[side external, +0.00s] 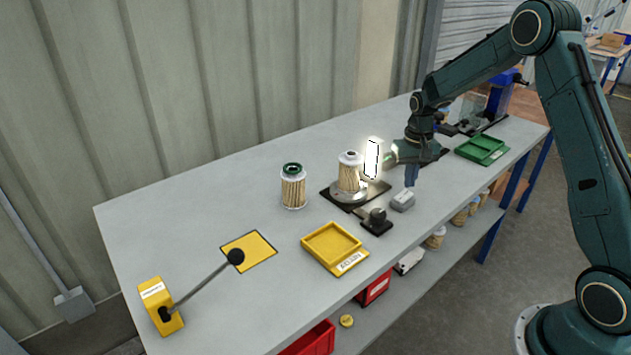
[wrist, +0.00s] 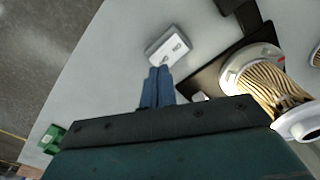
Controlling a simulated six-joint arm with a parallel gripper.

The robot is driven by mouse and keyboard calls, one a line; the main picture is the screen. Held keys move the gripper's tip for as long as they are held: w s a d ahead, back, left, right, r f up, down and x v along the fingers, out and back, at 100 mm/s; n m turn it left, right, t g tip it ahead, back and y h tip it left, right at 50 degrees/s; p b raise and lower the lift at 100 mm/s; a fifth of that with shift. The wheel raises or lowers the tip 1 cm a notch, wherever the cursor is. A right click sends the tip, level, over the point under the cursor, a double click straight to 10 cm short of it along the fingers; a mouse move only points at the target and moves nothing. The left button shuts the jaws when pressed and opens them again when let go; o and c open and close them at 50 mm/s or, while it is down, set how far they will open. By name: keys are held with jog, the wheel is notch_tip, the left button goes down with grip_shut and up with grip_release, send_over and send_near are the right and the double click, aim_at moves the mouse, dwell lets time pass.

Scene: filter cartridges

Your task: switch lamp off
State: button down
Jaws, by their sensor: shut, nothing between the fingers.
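The lamp (side external: 372,158) is an upright panel glowing bright white, so it is lit, behind the round stand. A small light-grey box (side external: 402,200), which looks like the switch, sits on the table right of that stand. It also shows in the wrist view (wrist: 168,47), with small markings on its top that I cannot read. My gripper (side external: 411,184) points down with its blue fingers together and empty, just above and behind the box. In the wrist view the fingertips (wrist: 160,70) end at the box's near edge. I cannot tell whether they touch it.
A pleated cartridge (side external: 350,173) stands on the round stand, close to my gripper. A green-topped cartridge (side external: 293,187) stands further left. A black knob unit (side external: 377,221) and a yellow tray (side external: 334,248) are in front. A green tray (side external: 482,150) is at right. A lever (side external: 205,282) is at left.

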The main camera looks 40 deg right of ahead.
aim_at(407, 192)
jog(key=shift+f, duration=1.15)
dwell(0.4)
jog(key=shift+r, duration=0.2)
jog(key=shift+r, duration=3.35)
jog(key=shift+r, duration=0.1)
